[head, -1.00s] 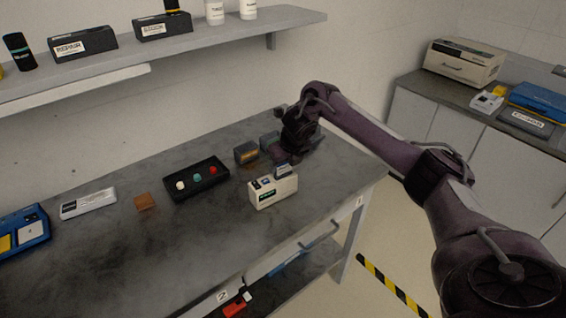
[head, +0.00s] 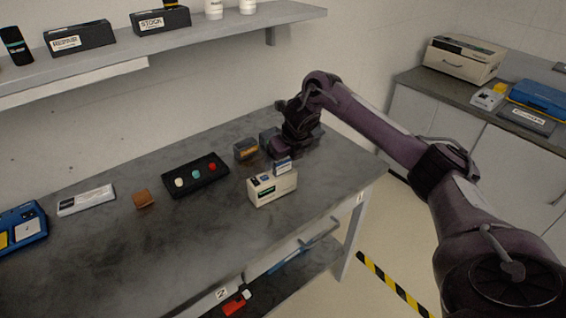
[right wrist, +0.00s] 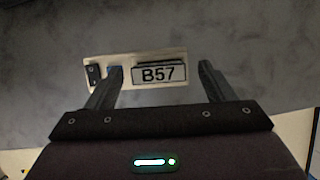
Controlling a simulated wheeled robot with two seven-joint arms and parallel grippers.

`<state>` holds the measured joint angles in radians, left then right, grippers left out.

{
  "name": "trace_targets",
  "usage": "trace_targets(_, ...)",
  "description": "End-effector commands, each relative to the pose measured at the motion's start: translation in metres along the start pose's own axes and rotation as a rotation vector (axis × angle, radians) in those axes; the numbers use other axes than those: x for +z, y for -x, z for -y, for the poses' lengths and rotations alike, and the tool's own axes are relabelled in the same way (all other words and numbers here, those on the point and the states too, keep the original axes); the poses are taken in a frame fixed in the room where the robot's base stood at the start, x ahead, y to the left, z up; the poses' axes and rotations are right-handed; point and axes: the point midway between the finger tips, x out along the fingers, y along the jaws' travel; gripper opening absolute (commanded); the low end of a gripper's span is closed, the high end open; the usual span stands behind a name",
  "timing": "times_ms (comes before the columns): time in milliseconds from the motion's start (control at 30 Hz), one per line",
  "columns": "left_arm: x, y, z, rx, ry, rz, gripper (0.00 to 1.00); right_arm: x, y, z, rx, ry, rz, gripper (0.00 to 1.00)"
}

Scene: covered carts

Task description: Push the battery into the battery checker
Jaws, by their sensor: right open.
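The battery checker (head: 274,191) is a cream box with a green-black label on its front, standing near the right end of the workbench. A battery (head: 282,165) with a blue-and-white label stands upright at the right part of its top; how deep it sits cannot be told. In the right wrist view, the battery's B57 label (right wrist: 159,75) shows against the cream checker (right wrist: 120,60). My right gripper (head: 283,150) is just behind the checker. Its fingers are open and wide apart in the wrist view (right wrist: 160,70), with nothing clearly held between them. My left gripper is out of view.
Behind the checker stand an orange-labelled dark box (head: 246,150) and a grey block (head: 268,137). The bench front is clear.

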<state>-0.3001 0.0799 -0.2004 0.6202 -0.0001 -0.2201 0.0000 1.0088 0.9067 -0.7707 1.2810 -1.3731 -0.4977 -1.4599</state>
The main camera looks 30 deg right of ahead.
Motion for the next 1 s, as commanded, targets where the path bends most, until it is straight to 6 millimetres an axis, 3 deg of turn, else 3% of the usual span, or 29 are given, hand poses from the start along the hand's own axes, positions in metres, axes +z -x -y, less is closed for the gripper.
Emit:
trace_targets(167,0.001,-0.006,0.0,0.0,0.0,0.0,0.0,0.001,0.032,0.002,-0.004,0.001,0.005,0.76)
trace_targets(300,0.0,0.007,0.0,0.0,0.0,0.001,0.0,0.002,0.052,0.003,-0.004,-0.001,0.003,0.76)
trace_targets(1000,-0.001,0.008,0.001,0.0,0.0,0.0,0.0,0.0,0.055,0.002,-0.002,-0.002,0.0,0.76)
